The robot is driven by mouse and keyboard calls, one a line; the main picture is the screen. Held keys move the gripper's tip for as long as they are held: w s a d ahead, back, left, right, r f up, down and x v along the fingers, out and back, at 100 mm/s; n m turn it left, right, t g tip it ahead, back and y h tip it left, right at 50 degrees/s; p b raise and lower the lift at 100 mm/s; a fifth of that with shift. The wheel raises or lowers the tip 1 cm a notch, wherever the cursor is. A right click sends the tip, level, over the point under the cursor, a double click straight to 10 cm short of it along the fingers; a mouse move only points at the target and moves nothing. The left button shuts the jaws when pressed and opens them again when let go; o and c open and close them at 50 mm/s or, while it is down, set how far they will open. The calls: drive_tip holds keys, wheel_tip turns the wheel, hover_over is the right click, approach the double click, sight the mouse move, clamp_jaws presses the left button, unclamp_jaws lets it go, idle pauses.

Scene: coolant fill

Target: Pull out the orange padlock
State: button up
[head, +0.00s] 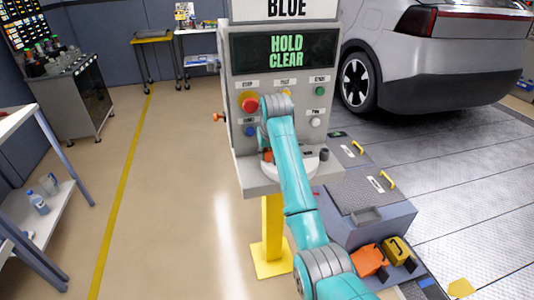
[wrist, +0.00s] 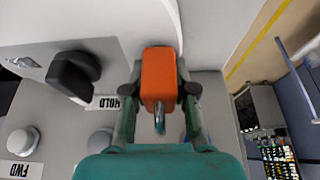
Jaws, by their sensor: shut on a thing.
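The orange padlock (wrist: 158,72) sits between the two fingers of my gripper (wrist: 160,92) in the wrist view. The fingers are shut on its body from both sides. Its metal shackle shows on the palm side; I cannot tell whether it passes through anything. In the head view only a small orange patch of the padlock (head: 267,155) shows beside my teal arm, low on the control panel (head: 238,135) and just above its shelf. My arm hides the fingertips there.
The panel has a red stop button (head: 248,102), a blue button (head: 250,131) and a white button (head: 315,122). Its screen (head: 286,51) reads HOLD CLEAR. A black knob (wrist: 75,76) is near my left finger.

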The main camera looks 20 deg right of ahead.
drive_tip(key=shift+r, duration=0.15)
drive_tip(key=shift+r, duration=2.6)
drive_tip(key=shift+s, duration=0.1)
